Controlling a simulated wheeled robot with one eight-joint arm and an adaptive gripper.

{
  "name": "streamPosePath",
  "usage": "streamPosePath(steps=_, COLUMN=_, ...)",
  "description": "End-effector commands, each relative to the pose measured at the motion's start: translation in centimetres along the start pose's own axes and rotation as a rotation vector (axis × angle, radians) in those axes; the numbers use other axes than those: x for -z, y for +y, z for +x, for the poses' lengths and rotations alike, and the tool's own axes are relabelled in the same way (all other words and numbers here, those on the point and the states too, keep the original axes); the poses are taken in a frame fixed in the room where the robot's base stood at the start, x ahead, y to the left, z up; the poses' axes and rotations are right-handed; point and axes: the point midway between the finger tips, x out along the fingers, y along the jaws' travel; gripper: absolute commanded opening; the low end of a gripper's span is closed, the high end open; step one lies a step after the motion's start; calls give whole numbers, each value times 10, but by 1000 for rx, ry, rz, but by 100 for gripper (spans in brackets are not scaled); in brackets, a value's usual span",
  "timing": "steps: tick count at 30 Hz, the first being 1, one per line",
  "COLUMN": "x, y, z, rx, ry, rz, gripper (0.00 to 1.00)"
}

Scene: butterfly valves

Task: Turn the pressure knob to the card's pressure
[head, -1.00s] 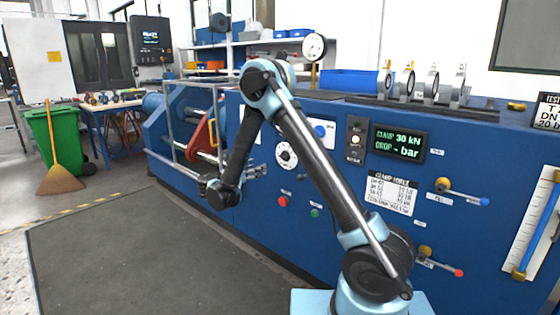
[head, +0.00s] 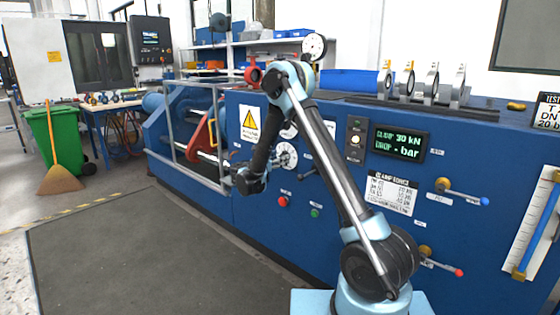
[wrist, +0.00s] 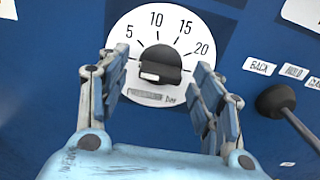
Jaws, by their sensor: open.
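The pressure knob (wrist: 160,64) is black and sits at the middle of a round white dial (wrist: 126,38) marked 5, 10, 15, 20 and bar. A pale patch shows on the knob's lower left; I cannot tell the exact setting. The dial also shows in the head view (head: 288,156). My gripper (wrist: 160,72) is open, its fingers on either side of the knob in the picture, with no clear contact. The card (head: 547,110) at the right edge is cut off; "DN" and "20 b" show on it.
A black-ended lever (wrist: 280,98) stands right of the dial, near BACK and HOLD labels. The display (head: 399,145) reads CLAMP 30 kN and DROP - bar. A red button (head: 283,201) and green button (head: 315,212) sit lower on the blue panel.

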Motion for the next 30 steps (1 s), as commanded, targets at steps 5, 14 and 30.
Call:
streamPosePath(steps=5, x=0, y=0, z=13, rx=0, ry=0, rz=0, gripper=60)
streamPosePath(steps=14, x=0, y=0, z=15, rx=0, ry=0, rz=0, gripper=60)
streamPosePath(steps=30, x=0, y=2, z=13, rx=-5, ry=0, rz=16, gripper=16)
